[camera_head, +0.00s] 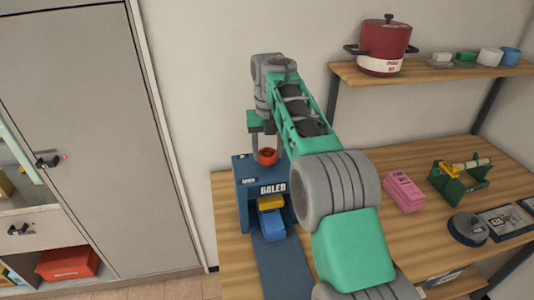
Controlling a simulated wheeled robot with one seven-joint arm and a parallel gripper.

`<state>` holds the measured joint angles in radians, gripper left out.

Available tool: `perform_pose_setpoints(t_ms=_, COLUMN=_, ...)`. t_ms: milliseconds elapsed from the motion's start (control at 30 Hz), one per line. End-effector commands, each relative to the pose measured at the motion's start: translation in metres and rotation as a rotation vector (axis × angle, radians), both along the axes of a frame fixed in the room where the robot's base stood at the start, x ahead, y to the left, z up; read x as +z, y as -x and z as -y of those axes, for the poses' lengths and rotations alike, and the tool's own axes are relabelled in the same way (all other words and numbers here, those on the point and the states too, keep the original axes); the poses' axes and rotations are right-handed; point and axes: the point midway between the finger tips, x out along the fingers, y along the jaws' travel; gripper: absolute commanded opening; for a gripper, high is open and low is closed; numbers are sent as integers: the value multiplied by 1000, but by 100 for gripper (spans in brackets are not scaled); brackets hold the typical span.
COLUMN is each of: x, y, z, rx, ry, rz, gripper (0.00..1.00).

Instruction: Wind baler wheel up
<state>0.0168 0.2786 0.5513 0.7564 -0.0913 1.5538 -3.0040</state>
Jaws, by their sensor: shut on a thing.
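The dark blue baler (245,185) stands on the left end of the wooden table, with its name in white letters on the front. Its small red wheel (267,156) is on top. My gripper (266,150) points down over the baler, with its grey fingers on either side of the wheel, shut on it. My arm hides part of the gripper and the baler's right side. A yellow piece (270,202) and a blue block (271,225) show in the baler's front opening.
A dark blue mat or strip (280,268) runs forward from the baler. Pink bundles (403,191), a green stand (460,182) and a round dark device (467,229) sit to the right. A shelf (430,76) above holds a red pot (384,45) and small containers.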

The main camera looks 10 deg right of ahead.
Motion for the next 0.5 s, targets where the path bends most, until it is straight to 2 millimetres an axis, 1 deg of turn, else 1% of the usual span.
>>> perform_pose_setpoints(t_ms=500, x=-2, y=0, z=1, rx=143, ry=2, rz=-3, gripper=12)
